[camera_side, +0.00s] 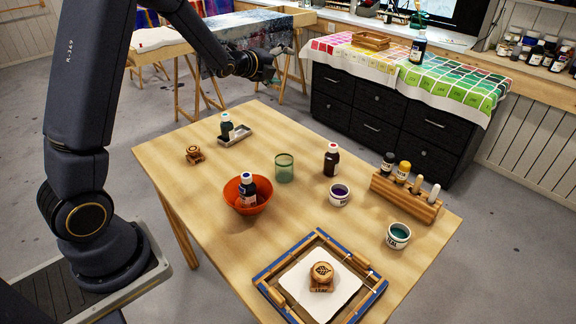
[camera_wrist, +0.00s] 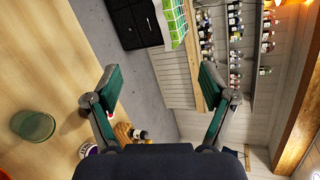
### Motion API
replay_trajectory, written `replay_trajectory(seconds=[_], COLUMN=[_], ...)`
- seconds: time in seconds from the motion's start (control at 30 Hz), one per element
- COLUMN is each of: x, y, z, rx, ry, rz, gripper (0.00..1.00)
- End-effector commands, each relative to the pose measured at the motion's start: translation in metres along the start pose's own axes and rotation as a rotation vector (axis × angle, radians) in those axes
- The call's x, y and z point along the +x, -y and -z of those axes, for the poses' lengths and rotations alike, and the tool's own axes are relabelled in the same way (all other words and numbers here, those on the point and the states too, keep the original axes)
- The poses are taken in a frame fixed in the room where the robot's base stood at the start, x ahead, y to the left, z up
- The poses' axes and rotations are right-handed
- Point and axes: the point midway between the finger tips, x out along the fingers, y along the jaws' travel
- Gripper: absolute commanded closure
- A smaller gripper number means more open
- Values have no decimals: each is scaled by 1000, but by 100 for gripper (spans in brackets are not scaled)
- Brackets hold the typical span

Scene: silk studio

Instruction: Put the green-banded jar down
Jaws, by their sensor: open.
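A small dark jar (camera_side: 227,126) with a pale cap and a green-teal tint stands upright on a small grey metal tray (camera_side: 236,138) at the back left of the table; it looks like the green-banded jar, though its band is too small to be sure. My gripper (camera_side: 272,66) is up beyond the table's back edge, well away from the jar. In the wrist view my gripper (camera_wrist: 163,85) has its two fingers wide apart with nothing between them. The jar cannot be made out in the wrist view.
An orange bowl (camera_side: 236,203) holds a bottle (camera_side: 247,188). A green glass (camera_side: 284,168), a red-capped dark bottle (camera_side: 331,160), two paint cups (camera_side: 339,196), a wooden rack (camera_side: 405,197) and a blue-edged frame (camera_side: 375,300) stand on the table (camera_side: 180,172). The left front area is clear.

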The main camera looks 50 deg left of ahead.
Motion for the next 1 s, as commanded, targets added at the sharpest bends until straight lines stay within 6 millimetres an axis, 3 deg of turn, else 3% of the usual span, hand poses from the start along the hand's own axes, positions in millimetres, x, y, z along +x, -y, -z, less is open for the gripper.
replay_trajectory(seconds=[0.03, 0.2, 0.4, 0.5, 0.6, 0.7, 1.0], x=[-28, -128, -259, -310, -344, -361, -365], y=[18, 28, -3, -25, -43, -53, -56], z=[4, 36, 94, 116, 130, 136, 138], rx=[-165, -744, -1301, -1474, -1580, -1632, -1646], ry=[18, 76, 179, 249, 313, 353, 368], rz=[-40, -249, -530, -648, -730, -771, -785], gripper=[17, 17, 17, 17, 17, 17, 17])
